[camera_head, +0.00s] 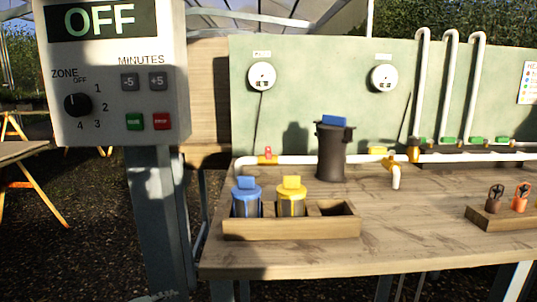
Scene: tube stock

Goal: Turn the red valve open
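The red valve (267,153) is small and sits on the white pipe near the left end of the workbench, against the green back panel. Its red handle shows above an orange-yellow body on the pipe. The handle looks upright, but it is too small to tell its exact angle. Neither of my grippers is in view.
A wooden rack (290,229) with a blue-lidded canister (246,197) and a yellow-lidded canister (291,196) stands in front of the red valve. A dark canister (331,150) stands right of it. A control box (115,70) reading OFF rises at left. The bench's middle right is clear.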

